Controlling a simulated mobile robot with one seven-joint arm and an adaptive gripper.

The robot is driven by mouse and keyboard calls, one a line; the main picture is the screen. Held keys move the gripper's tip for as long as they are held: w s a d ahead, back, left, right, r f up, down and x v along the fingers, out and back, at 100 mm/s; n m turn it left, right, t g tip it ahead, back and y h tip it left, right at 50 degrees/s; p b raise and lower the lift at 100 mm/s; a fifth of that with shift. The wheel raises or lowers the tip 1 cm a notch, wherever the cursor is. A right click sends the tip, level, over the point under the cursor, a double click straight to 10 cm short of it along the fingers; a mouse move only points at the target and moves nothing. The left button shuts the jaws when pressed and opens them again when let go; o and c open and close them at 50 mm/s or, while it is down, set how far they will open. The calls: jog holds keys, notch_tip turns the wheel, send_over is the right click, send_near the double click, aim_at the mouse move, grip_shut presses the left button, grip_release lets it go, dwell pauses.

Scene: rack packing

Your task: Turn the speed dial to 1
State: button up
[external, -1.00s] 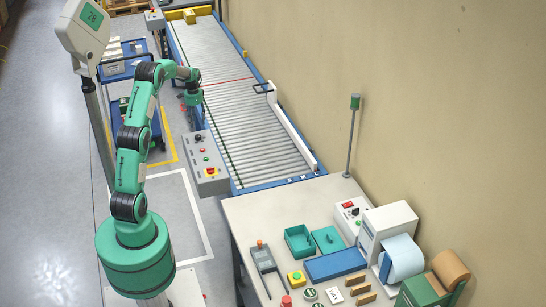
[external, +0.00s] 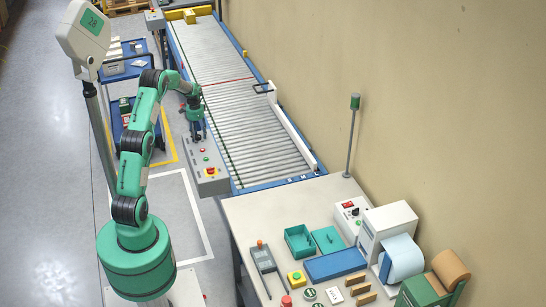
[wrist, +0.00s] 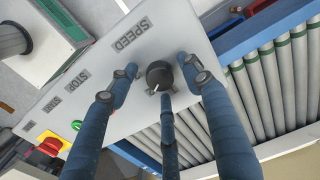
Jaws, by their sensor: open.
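The speed dial (wrist: 159,76) is a round black knob with a white pointer mark, on a light grey control panel (wrist: 108,62) beside the printed word SPEED. In the wrist view the pointer is toward the lower left of the knob. My gripper (wrist: 157,80) has three blue-black fingers spread open around the dial; I cannot tell whether any finger touches it. In the external view my gripper (external: 196,128) is over the far end of the panel (external: 207,176) and hides the dial there.
The panel also carries a green button (wrist: 77,125) and a red stop button on a yellow base (wrist: 52,145). The roller conveyor (external: 245,110) with a blue frame runs alongside the panel. A workbench (external: 240,215) with tools stands nearer the camera.

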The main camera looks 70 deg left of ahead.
jog(key=c, duration=1.2)
jog(key=shift+n+p, duration=0.45)
jog(key=shift+n, duration=0.05)
jog(key=n+p, duration=0.3)
jog(key=n, duration=0.1)
jog(key=shift+r, duration=0.15)
jog(key=n+p, duration=0.2)
jog(key=n, duration=0.4)
jog(key=shift+p, duration=0.4)
